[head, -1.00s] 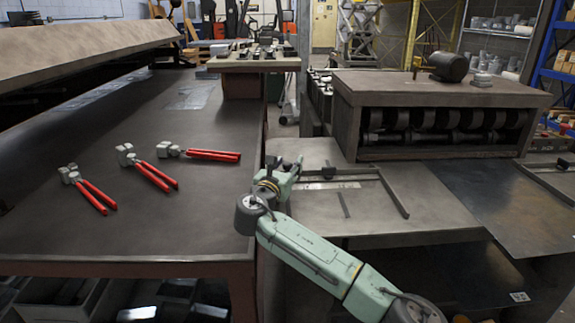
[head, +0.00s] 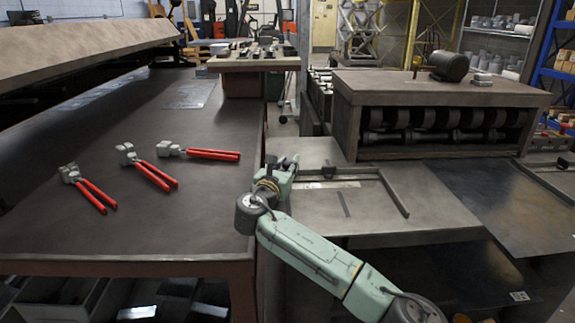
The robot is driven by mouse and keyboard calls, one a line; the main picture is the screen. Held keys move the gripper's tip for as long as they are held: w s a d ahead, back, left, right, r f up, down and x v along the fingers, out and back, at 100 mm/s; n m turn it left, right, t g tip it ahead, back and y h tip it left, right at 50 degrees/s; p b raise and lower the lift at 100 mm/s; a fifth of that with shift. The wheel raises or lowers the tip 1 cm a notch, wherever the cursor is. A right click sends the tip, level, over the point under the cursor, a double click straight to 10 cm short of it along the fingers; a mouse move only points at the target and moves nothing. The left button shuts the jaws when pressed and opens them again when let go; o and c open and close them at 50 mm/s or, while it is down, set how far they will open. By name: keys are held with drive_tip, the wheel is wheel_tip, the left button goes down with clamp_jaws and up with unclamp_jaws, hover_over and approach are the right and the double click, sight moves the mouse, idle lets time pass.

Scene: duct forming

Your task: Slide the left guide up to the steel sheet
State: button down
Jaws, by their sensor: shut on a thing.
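The left guide (head: 394,194) is a dark rail on the pale infeed table in front of the roller machine. A thin cross bar runs from it to the left, with a small dark block on it. The steel sheet (head: 490,205) is a dark flat plate to the right of the guide. A strip of bare table shows between guide and sheet. My gripper (head: 282,163) is at the left end of the cross bar, away from the long rail. It is shut on the guide's bar, though the fingertips are small and the contact is hard to see.
The roller machine (head: 440,110) stands behind the table, with a motor (head: 448,66) on top. The right guide (head: 548,182) lies at the sheet's far side. A dark bench (head: 120,220) at left holds red-handled pliers (head: 150,175). My arm crosses the table's front left corner.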

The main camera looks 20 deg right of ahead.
drive_tip(key=shift+d, duration=0.15)
drive_tip(key=s+d, duration=0.1)
drive_tip(key=d, duration=0.5)
drive_tip(key=s+d, duration=0.2)
drive_tip(key=d, duration=0.4)
drive_tip(key=s+d+b, duration=0.1)
drive_tip(key=s+d, duration=0.1)
drive_tip(key=d, duration=0.4)
drive_tip(key=shift+s, duration=0.2)
drive_tip(key=c, duration=1.6)
unclamp_jaws()
drive_tip(key=shift+o, duration=0.8)
drive_tip(key=shift+w+a, duration=0.1)
drive_tip(key=shift+a, duration=0.05)
drive_tip(key=shift+a, duration=0.1)
